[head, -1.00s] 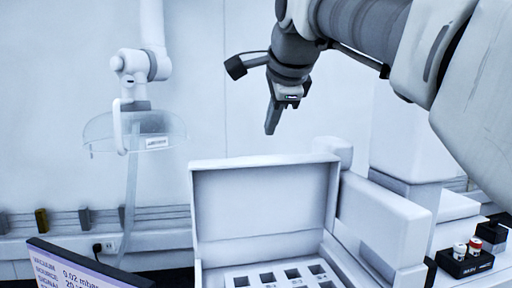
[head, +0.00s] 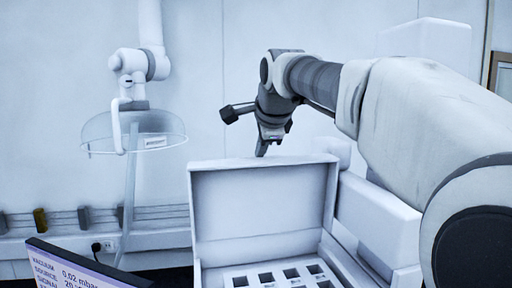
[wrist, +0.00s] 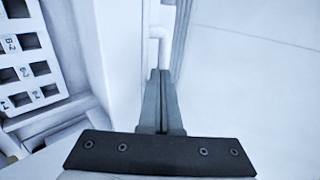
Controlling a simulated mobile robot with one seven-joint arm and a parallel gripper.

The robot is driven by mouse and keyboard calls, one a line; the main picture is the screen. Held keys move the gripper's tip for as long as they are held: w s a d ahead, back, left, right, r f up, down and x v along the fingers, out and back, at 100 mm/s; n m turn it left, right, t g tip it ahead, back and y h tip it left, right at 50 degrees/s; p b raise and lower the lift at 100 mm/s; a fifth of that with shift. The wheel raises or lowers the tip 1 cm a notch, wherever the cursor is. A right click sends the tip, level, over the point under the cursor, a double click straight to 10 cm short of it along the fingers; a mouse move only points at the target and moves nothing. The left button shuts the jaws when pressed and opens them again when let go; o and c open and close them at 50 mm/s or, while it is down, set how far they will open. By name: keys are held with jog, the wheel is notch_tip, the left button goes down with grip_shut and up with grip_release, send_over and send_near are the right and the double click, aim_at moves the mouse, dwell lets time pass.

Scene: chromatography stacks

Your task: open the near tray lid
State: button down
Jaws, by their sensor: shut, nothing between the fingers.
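The near tray lid (head: 262,203) stands raised, roughly upright, at the back of the white tray box. The tray (head: 262,278) below it shows several dark square slots. My gripper (head: 261,151) is behind the lid's top edge in the head view, its fingers pointing down, tips close to that edge in the picture. In the wrist view my gripper's fingers (wrist: 159,75) are together with nothing between them. The slotted tray (wrist: 30,58) shows at the left of that view, and a white wall lies between it and the fingers. I cannot tell whether the fingers touch the lid.
A clear fume hood (head: 135,132) hangs from a white arm at the left. A screen (head: 75,268) stands at the front left. White equipment (head: 385,215) stands right of the tray, partly behind my arm. A rail (head: 100,220) runs along the back wall.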

jog(key=w, duration=0.1)
jog(key=w+p, duration=0.1)
jog(key=w, duration=0.1)
jog(key=w+a+p, duration=0.1)
jog(key=shift+w+f, duration=0.3)
jog(key=shift+d+r+p, duration=0.1)
jog(key=shift+p, duration=0.2)
